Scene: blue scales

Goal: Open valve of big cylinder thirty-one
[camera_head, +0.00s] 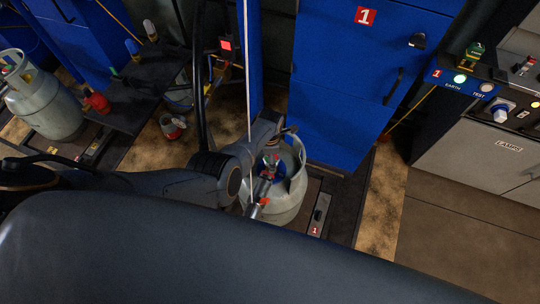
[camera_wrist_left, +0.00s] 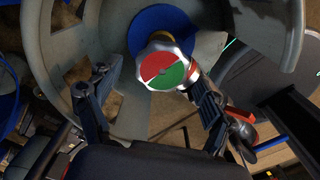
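A grey gas cylinder (camera_head: 287,207) with an open collar stands by the blue cabinet marked 1. No number thirty-one is readable on it. In the left wrist view, its collar (camera_wrist_left: 265,30) surrounds a round valve knob (camera_wrist_left: 165,68) with a red and green face and a silver rim. A blue disc (camera_wrist_left: 150,22) lies behind the knob. My left gripper (camera_wrist_left: 148,75) is open, one finger on each side of the knob. The right finger is close to the rim; contact is unclear. A gap shows at the left finger. In the head view my arm partly hides the cylinder. My right gripper is out of view.
Another grey cylinder (camera_head: 43,103) stands at the left. The blue cabinet (camera_head: 345,75) rises behind the near cylinder. A control panel (camera_head: 495,100) with a lit green EARTH lamp is at the right. A red-handled part (camera_wrist_left: 240,125) sits beside the right finger.

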